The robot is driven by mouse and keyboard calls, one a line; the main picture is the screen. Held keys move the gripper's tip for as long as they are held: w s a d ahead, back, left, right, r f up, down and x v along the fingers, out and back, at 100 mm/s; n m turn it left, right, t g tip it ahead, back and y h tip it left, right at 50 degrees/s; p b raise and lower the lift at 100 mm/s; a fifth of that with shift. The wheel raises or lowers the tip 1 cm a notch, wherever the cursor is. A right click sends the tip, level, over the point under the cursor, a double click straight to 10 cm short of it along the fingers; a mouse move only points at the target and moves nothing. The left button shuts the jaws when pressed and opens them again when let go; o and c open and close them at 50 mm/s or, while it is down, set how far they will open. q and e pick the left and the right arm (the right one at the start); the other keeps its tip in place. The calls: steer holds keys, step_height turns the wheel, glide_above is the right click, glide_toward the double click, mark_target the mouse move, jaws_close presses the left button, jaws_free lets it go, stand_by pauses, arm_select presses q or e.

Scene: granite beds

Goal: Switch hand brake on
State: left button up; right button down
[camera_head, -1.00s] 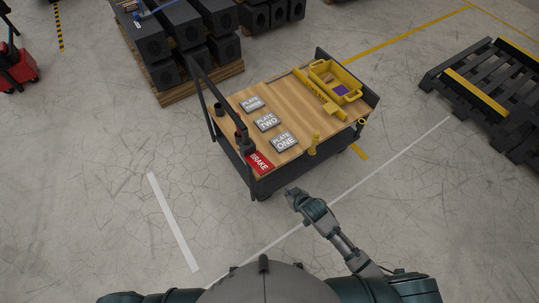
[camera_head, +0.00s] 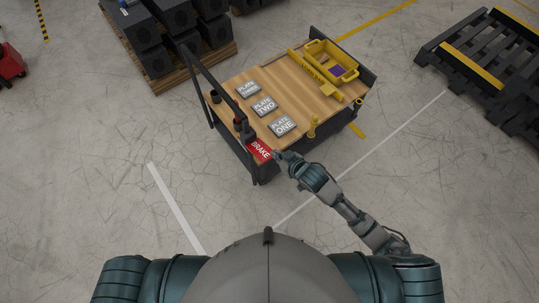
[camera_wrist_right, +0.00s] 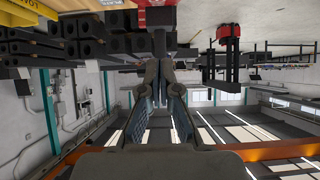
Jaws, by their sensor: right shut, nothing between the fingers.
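The cart (camera_head: 318,123) has a wooden top and a dark frame. A red plate marked BRAKE (camera_head: 260,149) sits at its near-left corner. A dark upright post with a small red part (camera_head: 240,124) stands just behind that plate. My right gripper (camera_head: 277,155) is at the cart's near edge, just right of the red plate; whether it touches cannot be told. In the right wrist view its fingers (camera_wrist_right: 161,82) are shut and empty, with a red piece (camera_wrist_right: 157,16) beyond the tips at the top edge. My left gripper is not in view.
Plates marked ONE (camera_head: 283,126), TWO (camera_head: 264,106) and THREE (camera_head: 248,89), a yellow bin (camera_head: 330,62) and a small yellow post (camera_head: 312,127) are on the cart. Dark blocks (camera_head: 170,40) on a pallet stand behind left. Black pallets (camera_head: 480,65) lie right.

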glide_above(268, 158)
steer(key=w, duration=0.1)
steer(key=f, duration=0.2)
steer(key=a+f, duration=0.1)
steer(key=f, duration=0.1)
steer(key=shift+f, duration=0.15)
steer(key=shift+s+d+f, duration=0.15)
steer(key=shift+d+f, duration=0.1)
steer(key=shift+f, duration=0.4)
steer(key=shift+s+d+f, duration=0.1)
steer(key=shift+d+f, duration=0.1)
steer(key=shift+f, duration=0.4)
steer(key=shift+s+d+f, duration=0.3)
steer(key=shift+d+f, duration=0.1)
steer(key=shift+f, duration=0.3)
steer(key=shift+a, duration=0.2)
steer(key=shift+f, duration=0.1)
